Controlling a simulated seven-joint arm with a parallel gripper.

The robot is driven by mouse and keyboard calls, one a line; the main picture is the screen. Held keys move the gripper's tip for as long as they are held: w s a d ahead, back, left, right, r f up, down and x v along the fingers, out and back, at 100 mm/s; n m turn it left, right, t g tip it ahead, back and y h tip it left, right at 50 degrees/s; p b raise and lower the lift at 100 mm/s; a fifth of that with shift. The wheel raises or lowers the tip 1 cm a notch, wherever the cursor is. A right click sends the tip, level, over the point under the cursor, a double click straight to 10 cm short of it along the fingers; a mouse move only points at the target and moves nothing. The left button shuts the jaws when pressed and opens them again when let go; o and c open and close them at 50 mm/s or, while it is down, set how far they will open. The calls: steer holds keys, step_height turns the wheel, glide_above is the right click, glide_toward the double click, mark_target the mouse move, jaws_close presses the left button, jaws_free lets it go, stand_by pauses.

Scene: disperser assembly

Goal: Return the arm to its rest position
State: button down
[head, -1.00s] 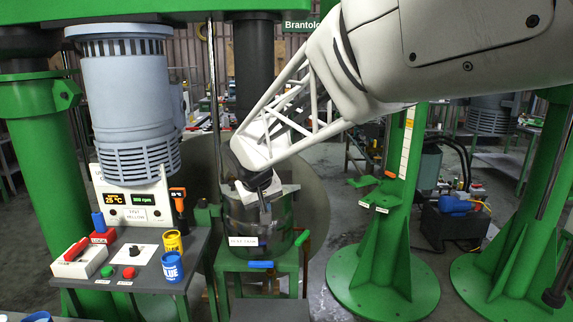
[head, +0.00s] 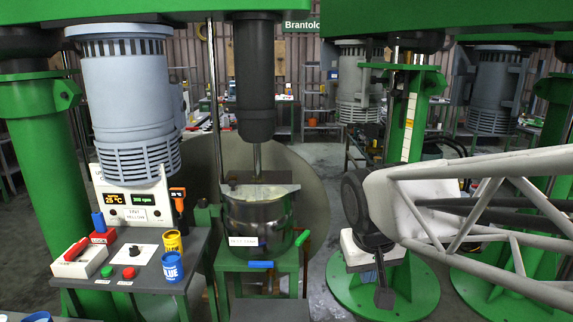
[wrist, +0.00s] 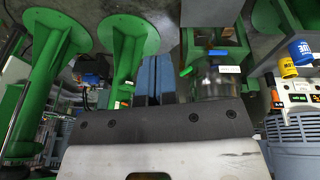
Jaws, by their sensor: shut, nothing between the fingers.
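My gripper (head: 384,297) hangs at the right of the head view, pointing down in front of a green column base. It is well to the right of the steel tank and apart from it. In the wrist view its two blue-grey fingers (wrist: 153,78) lie side by side, shut, with nothing between them. The steel tank (head: 259,215) stands on a green stand, with a shaft going down into it from above. The tank also shows in the wrist view (wrist: 222,82), beside the fingers.
A control table at left carries a display panel (head: 132,203), a yellow can (head: 173,242), a blue can (head: 173,267) and a red-handled switch (head: 76,250). Green columns (head: 410,130) stand at right. Grey floor (head: 322,190) is open between tank and columns.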

steer(key=s+d+f, duration=0.2)
steer(key=s, duration=0.3)
steer(key=s+d+f+m, duration=0.1)
steer(key=s+d, duration=0.1)
steer(key=s, duration=0.4)
steer(key=shift+s+f+g+y, duration=0.25)
steer(key=shift+f+g+y, duration=0.05)
steer(key=shift+f, duration=0.1)
